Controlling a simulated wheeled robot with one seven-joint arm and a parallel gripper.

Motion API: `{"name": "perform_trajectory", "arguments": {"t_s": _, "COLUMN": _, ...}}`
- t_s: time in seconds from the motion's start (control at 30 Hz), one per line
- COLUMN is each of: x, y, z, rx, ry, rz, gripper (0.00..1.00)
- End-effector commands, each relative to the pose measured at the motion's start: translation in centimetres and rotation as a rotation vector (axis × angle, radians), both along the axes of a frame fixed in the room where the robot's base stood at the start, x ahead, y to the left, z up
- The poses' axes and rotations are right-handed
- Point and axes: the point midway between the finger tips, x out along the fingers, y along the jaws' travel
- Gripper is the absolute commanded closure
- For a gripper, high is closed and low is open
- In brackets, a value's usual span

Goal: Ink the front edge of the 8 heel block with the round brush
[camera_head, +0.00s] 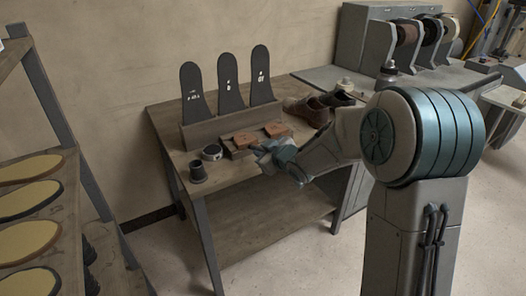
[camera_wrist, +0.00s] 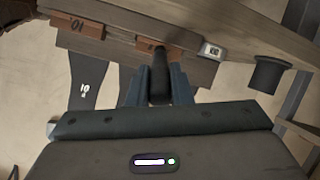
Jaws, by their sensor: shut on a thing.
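My gripper (camera_wrist: 158,92) is shut on a dark, round-ended rod, seemingly the round brush (camera_wrist: 160,72), gripped between the two fingers. In the head view my gripper (camera_head: 270,158) is at the bench's front edge, close to the blocks; the brush cannot be made out there. An orange-brown block (camera_head: 240,140), whose number I cannot read, sits on the left of a low wooden stand; it also shows behind the brush tip in the wrist view (camera_wrist: 147,46). Whether the tip touches it I cannot tell.
Three dark sole patterns (camera_head: 229,82) stand behind the blocks. Brown shoes (camera_head: 307,110) lie right. A rack (camera_head: 75,175) of soles stands at far left.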

Motion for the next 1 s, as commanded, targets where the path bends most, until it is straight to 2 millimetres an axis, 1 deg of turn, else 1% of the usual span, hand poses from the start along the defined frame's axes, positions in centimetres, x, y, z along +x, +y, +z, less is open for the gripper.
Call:
{"name": "perform_trajectory", "arguments": {"t_s": 0.7, "x": 0.7, "y": 0.4, "z": 0.0, "rx": -0.001, "ry": -0.001, "rz": 0.0, "gripper": 1.0}}
{"name": "perform_trajectory", "arguments": {"t_s": 1.0, "x": 0.3, "y": 1.1, "z": -0.2, "rx": 0.0, "ry": -0.001, "rz": 0.002, "gripper": 1.0}}
